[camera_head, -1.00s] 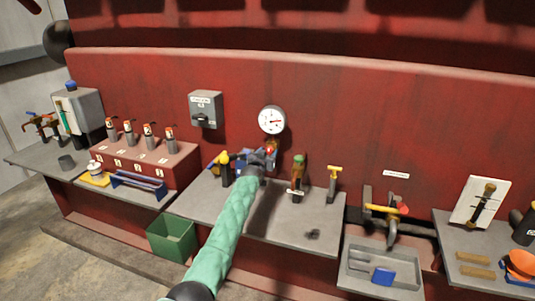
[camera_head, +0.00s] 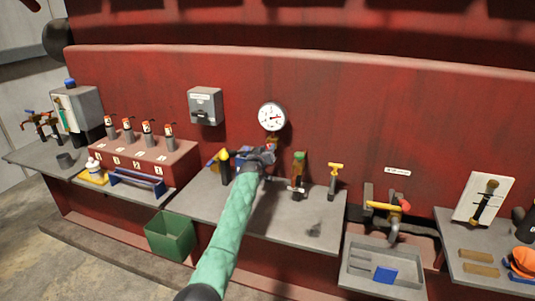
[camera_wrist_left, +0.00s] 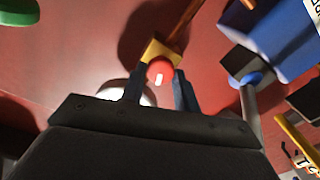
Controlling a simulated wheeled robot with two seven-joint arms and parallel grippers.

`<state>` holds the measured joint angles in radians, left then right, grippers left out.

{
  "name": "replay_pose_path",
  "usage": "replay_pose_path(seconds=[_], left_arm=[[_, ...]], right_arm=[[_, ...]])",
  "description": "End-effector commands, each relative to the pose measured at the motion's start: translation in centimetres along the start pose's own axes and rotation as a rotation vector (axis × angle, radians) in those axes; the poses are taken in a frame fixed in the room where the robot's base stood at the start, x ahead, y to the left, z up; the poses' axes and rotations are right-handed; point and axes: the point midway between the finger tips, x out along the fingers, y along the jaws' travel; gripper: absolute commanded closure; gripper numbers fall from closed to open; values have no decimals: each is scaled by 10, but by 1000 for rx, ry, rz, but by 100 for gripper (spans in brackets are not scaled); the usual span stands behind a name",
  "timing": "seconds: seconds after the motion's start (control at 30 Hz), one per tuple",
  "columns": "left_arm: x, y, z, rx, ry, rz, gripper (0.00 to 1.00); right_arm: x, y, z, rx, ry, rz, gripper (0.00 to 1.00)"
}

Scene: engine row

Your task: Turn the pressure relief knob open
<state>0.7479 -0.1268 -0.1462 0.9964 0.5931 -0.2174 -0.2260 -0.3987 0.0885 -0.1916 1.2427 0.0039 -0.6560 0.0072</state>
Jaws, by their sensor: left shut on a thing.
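The red knob (camera_wrist_left: 160,72) sits on a brass-coloured fitting (camera_wrist_left: 158,50) on the red wall in the left wrist view. My left gripper (camera_wrist_left: 160,88) has a dark finger on each side of it and is shut on it. In the head view my left gripper (camera_head: 263,156) is at the wall, just below the round white pressure gauge (camera_head: 271,117). The knob is mostly hidden behind the gripper there. I cannot tell how far the knob is turned. My right gripper is not in view.
A blue part (camera_wrist_left: 272,40) is close right of the fingers. A green-topped brass valve (camera_head: 299,170) and a yellow T-handle (camera_head: 335,175) stand right of my gripper. A grey switch box (camera_head: 205,105) is up left. A grey shelf (camera_head: 285,222) lies below.

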Motion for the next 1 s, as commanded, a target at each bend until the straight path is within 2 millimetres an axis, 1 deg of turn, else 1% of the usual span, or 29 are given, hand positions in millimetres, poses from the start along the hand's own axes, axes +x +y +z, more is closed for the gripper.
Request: replay_pose_path(seconds=[0.07,0.3,0.5,0.73,1.0], left_arm=[[0,0,2,-75,1,0,92],[0,-1,2,-304,1,0,92],[0,-2,1,-494,0,0,92],[0,-2,1,-710,1,0,92],[0,-3,1,-921,2,0,92]], right_arm=[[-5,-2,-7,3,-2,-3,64],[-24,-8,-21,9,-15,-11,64],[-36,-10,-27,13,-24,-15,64],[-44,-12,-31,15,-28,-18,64],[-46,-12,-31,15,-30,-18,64]])
